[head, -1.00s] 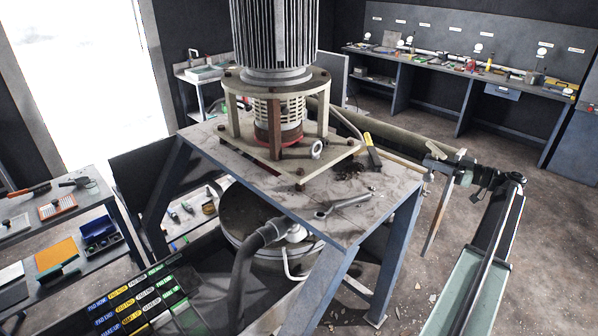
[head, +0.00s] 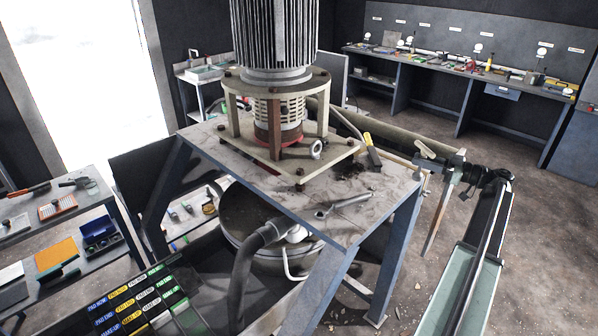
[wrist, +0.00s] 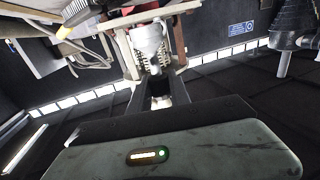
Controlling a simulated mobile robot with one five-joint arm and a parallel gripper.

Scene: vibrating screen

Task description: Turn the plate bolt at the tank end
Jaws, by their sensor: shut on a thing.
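The steel plate (head: 262,158) under the vertical motor has bolts at its corners. The near corner bolt (head: 299,184) shows clearly. I cannot tell which bolt is at the tank end. My gripper (head: 440,158) is off the right edge of the bench, apart from the plate. In the wrist view my gripper (wrist: 155,72) points toward the motor stand, shut on a pale grey piece (wrist: 149,42) whose form is unclear. A grey spanner (head: 343,206) lies on the bench top near the front edge.
The motor (head: 275,40) stands tall on its posts. A yellow-and-black handled tool (head: 372,152) lies at the bench's right end, with dark debris beside it. A round tank (head: 255,215) and thick hose (head: 245,260) are under the bench.

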